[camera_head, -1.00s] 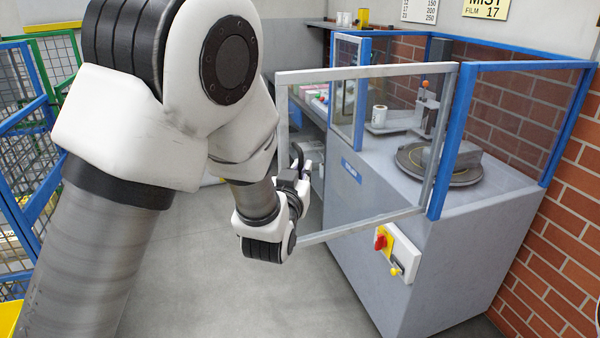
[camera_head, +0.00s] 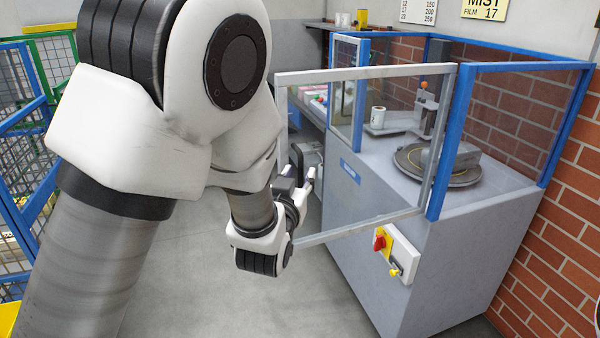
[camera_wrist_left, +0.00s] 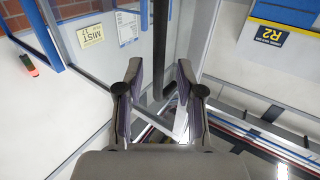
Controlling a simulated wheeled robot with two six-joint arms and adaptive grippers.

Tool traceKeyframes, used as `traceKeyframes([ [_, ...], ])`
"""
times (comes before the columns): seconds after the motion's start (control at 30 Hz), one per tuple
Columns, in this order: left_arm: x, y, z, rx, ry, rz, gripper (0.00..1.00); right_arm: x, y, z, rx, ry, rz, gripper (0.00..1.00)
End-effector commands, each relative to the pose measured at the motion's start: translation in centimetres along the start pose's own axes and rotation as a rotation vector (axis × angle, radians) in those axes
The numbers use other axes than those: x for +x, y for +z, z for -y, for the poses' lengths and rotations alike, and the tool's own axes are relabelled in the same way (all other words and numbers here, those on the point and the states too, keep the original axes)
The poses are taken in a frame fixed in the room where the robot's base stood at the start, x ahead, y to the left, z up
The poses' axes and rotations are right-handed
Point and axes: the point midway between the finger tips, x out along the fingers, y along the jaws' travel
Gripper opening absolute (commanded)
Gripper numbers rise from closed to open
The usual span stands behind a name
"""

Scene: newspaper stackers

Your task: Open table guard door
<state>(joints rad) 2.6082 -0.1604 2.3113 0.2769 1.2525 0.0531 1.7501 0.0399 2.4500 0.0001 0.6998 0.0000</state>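The table guard door (camera_head: 365,73) is a clear panel in a light grey frame. It is hinged at a blue post and stands swung out from the grey machine table (camera_head: 375,270). My left gripper (camera_head: 299,176) is by the door's free edge, low down. In the left wrist view my left gripper (camera_wrist_left: 160,72) has its two fingers apart. A dark upright bar (camera_wrist_left: 160,45) shows between and beyond them; I cannot tell whether it touches a finger. The grey door frame (camera_wrist_left: 75,55) runs diagonally behind the left finger. My right gripper is not in view.
Fixed blue-framed guard panels (camera_head: 520,66) enclose the table top, with a round turntable (camera_head: 460,170) inside. A red and yellow switch box (camera_head: 398,252) is on the table front. Blue mesh fencing (camera_head: 30,150) stands at left. The floor (camera_head: 210,270) between is clear.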

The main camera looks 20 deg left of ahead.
Motion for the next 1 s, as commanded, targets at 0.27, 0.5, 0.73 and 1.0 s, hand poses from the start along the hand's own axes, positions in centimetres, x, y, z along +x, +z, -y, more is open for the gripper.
traceKeyframes([
  [0.27,-5.0,0.0,0.0,0.003,0.0,0.001,0.37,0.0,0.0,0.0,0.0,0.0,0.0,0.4],
  [0.5,-5.5,0.0,0.0,0.0,0.0,-0.001,0.37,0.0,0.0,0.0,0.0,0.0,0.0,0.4],
  [0.73,-5.4,0.0,0.0,0.0,0.0,0.0,0.37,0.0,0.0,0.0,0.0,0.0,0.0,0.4],
  [1.0,-6.1,10.3,1.3,0.0,-0.027,0.238,0.37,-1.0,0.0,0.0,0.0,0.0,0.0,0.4],
])
